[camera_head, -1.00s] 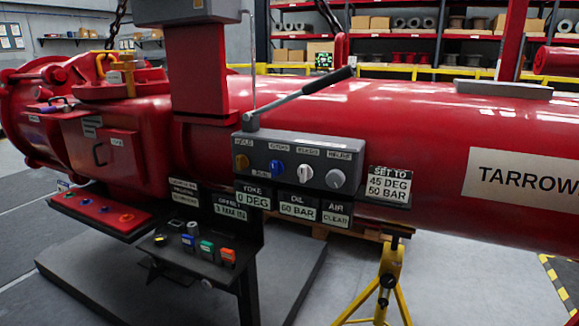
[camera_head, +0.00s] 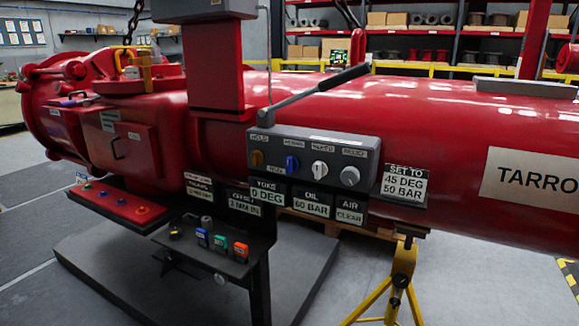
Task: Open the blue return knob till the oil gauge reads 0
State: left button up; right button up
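The blue return knob (camera_head: 292,163) sits on the grey control block, second from the left. The oil gauge (camera_head: 312,204) below reads 60 BAR. The yoke display (camera_head: 267,191) reads 0 DEG and the air display (camera_head: 349,212) reads CLEAR. A sign (camera_head: 405,184) says SET TO 45 DEG 50 BAR. Neither of my grippers is in view.
A long lever (camera_head: 318,86) rises above the control block. A red tray (camera_head: 115,201) is further left. A yellow stand (camera_head: 402,270) is under the red cylinder. Grey floor is open in front.

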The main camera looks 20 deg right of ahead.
aim_at(291, 164)
jog(key=i+j+z, duration=0.15)
jog(key=z, duration=0.3)
jog(key=i+j+z, duration=0.1)
jog(key=j+z, duration=0.4)
jog(key=l, duration=0.1)
